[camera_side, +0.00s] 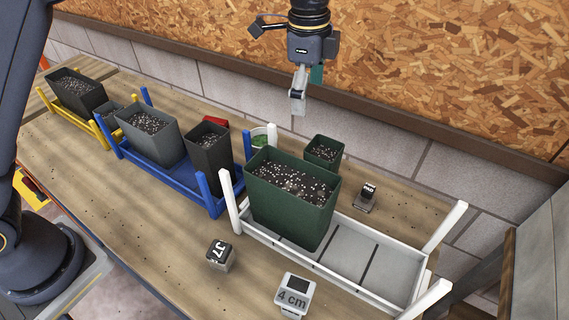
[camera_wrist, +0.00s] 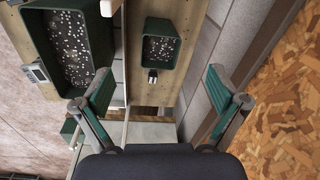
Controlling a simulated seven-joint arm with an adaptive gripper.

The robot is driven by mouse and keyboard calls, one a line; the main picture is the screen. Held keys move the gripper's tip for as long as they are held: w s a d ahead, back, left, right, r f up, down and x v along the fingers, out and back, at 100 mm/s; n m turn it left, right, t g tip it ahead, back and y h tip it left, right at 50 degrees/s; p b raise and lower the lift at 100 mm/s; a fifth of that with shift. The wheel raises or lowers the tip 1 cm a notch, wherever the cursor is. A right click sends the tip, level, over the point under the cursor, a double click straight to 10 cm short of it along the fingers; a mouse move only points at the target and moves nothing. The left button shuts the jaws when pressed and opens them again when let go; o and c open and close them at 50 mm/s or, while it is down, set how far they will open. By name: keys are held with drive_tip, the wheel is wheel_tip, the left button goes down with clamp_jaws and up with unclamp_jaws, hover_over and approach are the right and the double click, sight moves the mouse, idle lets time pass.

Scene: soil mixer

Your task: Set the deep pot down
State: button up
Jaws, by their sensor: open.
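A large, deep green pot (camera_side: 292,208) filled with speckled soil stands upright in the left end of the white tray (camera_side: 375,258). It also shows at the upper left of the wrist view (camera_wrist: 80,50). A tall narrow dark grey pot (camera_side: 210,155) stands in the blue tray (camera_side: 165,173); I cannot tell which of the two the task calls deep. My gripper (camera_side: 298,104) is open and empty, high above and behind the green pot. Its two spread fingers show in the wrist view (camera_wrist: 158,90), with nothing between them.
A small green pot (camera_side: 323,152) stands behind the white tray, near a dark stamp-like block (camera_side: 366,195). A wider grey pot (camera_side: 148,135) shares the blue tray. A yellow tray (camera_side: 98,122) holds a black pot (camera_side: 78,92).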

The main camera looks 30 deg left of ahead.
drive_tip(key=s+a+r+n+t, duration=0.1)
drive_tip(key=s+a+r+n, duration=0.35)
drive_tip(key=s+a, duration=0.3)
drive_tip(key=s+a+r+n+t, duration=0.2)
drive_tip(key=s+a+r+n, duration=0.3)
drive_tip(key=a, duration=0.3)
drive_tip(key=s+a+f+n+t, duration=0.1)
drive_tip(key=s+a+f+n, duration=0.1)
drive_tip(key=s, duration=0.5)
drive_tip(key=s+a+f+n, duration=0.3)
drive_tip(key=s+a+n, duration=0.1)
drive_tip(key=s, duration=0.3)
drive_tip(key=shift+a+f+t, duration=0.25)
drive_tip(key=shift+t, duration=0.15)
